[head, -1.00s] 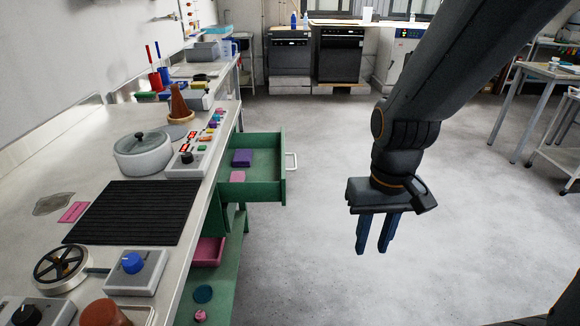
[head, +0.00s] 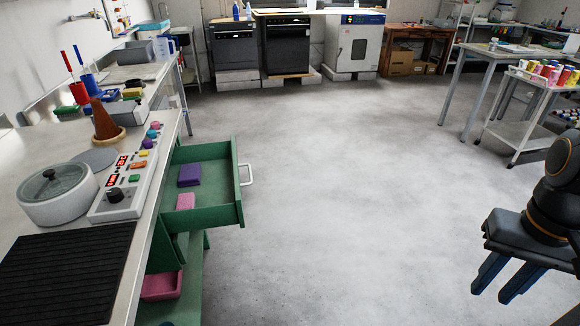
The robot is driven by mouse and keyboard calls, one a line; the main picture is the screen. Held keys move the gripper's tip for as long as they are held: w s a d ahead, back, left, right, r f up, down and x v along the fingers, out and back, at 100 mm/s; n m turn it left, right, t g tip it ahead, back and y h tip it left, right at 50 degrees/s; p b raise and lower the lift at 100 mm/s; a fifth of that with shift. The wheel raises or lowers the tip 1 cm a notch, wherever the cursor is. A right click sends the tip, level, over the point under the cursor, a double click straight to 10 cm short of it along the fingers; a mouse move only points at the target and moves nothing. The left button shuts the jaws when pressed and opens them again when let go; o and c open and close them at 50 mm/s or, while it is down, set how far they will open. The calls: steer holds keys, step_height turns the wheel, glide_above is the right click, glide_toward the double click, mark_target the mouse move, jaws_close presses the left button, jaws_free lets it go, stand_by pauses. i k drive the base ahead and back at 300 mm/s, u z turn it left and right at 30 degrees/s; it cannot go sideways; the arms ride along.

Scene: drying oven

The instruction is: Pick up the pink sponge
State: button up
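A pink sponge (head: 185,201) lies in the open green drawer (head: 212,216) below the bench on the left, at the near end. A purple block (head: 190,175) lies behind it in the same drawer. My gripper (head: 503,283) hangs at the lower right over the floor, far to the right of the drawer. Its two blue fingers point down with a gap between them, and nothing shows between them.
The bench (head: 16,217) carries a lidded pot (head: 58,197), a control box (head: 128,180) and a black ribbed mat (head: 67,275). A pink tray (head: 162,285) sits on the shelf below the drawer. A trolley (head: 520,132) stands at the right. The floor between drawer and gripper is clear.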

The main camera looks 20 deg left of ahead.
mark_target(185, 201)
steer(key=z, duration=0.15)
steer(key=i, duration=1.1)
steer(key=u, duration=3.2)
steer(key=k, duration=0.35)
steer(key=z, duration=0.25)
